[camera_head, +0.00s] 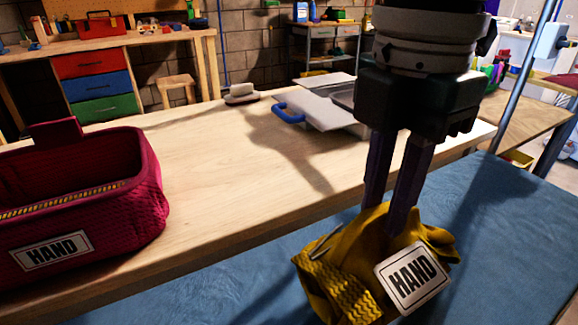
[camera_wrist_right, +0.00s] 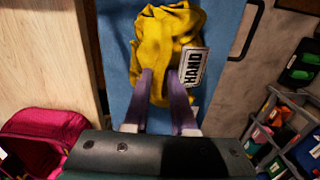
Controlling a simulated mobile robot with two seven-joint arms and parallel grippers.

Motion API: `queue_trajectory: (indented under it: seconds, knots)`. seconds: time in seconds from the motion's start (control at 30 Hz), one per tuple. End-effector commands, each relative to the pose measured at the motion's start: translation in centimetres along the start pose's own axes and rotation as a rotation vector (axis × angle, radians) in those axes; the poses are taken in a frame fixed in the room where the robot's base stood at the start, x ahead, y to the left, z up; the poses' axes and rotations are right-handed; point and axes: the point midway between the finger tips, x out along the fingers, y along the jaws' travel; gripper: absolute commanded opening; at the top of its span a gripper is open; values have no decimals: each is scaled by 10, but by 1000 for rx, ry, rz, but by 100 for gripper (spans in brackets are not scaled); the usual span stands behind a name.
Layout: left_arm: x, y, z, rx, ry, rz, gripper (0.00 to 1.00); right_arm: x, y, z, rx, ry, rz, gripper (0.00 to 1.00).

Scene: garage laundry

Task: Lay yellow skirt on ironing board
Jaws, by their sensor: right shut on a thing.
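The yellow skirt (camera_head: 345,265) is bunched up, with a white "HAND" tag (camera_head: 411,278) on its right side. My right gripper (camera_head: 396,215) points down from above and is shut on the top of the skirt. The skirt is over the blue ironing board (camera_head: 500,225); I cannot tell whether its underside touches the cover. In the right wrist view the skirt (camera_wrist_right: 158,45) lies in front of my finger tips (camera_wrist_right: 158,78), with the blue board (camera_wrist_right: 116,60) behind it. My left gripper is not in view.
A wooden table (camera_head: 225,165) runs along the far side of the board. A crimson basket (camera_head: 90,215) labelled "HAND" stands at its left end. A clothes iron (camera_head: 240,93) and a blue-handled grey item (camera_head: 320,112) are on the table. The board's right part is clear.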

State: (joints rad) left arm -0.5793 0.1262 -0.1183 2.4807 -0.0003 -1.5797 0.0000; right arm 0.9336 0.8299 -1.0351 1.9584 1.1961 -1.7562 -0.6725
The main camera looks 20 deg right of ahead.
Motion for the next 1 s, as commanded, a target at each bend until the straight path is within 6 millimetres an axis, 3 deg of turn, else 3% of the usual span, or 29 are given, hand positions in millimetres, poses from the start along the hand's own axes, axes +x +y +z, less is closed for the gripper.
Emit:
queue_trajectory:
  seconds: [0.23, 0.43, 0.8, 0.83, 1.0]
  knots:
    - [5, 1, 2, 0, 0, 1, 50, 22, 0, 0, 1, 0, 0, 0]
    - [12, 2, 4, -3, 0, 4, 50, 52, 0, 0, 1, 0, -1, 0]
    - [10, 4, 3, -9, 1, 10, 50, 55, 1, 0, 1, 0, 2, 0]
    - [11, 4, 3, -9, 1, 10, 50, 56, 0, 0, 1, 0, 2, 27]
    - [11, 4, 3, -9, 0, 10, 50, 56, 0, 0, 1, 0, 1, 46]
